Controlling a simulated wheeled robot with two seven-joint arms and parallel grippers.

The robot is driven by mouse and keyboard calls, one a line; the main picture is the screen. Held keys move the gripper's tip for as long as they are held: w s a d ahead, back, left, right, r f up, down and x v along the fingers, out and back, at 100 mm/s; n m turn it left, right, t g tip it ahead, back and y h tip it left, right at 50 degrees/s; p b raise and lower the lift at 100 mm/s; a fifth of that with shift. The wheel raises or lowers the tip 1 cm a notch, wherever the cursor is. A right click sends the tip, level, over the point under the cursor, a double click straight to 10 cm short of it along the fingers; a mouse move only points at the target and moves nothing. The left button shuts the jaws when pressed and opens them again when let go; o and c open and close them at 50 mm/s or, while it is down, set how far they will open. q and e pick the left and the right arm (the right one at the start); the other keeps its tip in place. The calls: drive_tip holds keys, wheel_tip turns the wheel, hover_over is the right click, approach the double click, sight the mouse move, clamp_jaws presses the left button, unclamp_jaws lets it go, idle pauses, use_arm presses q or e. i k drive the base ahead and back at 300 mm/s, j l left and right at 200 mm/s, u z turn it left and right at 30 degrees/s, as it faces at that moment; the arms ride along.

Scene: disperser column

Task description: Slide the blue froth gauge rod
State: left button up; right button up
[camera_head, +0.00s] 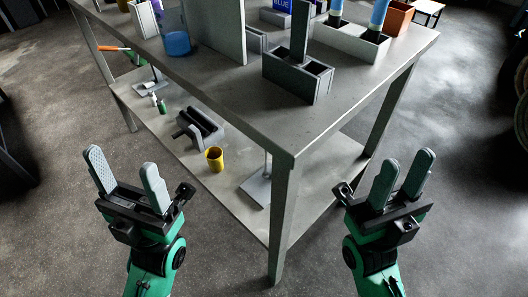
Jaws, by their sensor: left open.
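Two upright blue-topped cylinders stand in a light grey twin-slot block at the top right of the table: one blue cylinder (379,14) on the right and a partly cut-off one (336,9) on the left. I cannot tell whether either is the blue froth gauge rod. A blue block marked "BLUE" (283,6) sits at the back, cut off by the top edge. My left gripper (121,161) is open and empty, off the table's left side at the front. My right gripper (406,160) is open and empty, off the table's right side. Both are well apart from these things.
On the grey table (225,95) are a dark slotted block (297,76) with an upright plate, a blue beaker (176,42), a tall grey panel (222,30) and an orange box (397,16). The lower shelf holds a yellow cup (214,158) and a black-and-grey device (198,128). The near tabletop corner is clear.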

sight(266, 156)
drive_tip(key=j+u, duration=0.1)
drive_tip(key=j, duration=0.65)
drive_tip(key=i+j, duration=0.1)
drive_tip(key=j, duration=0.7)
drive_tip(key=u, duration=0.05)
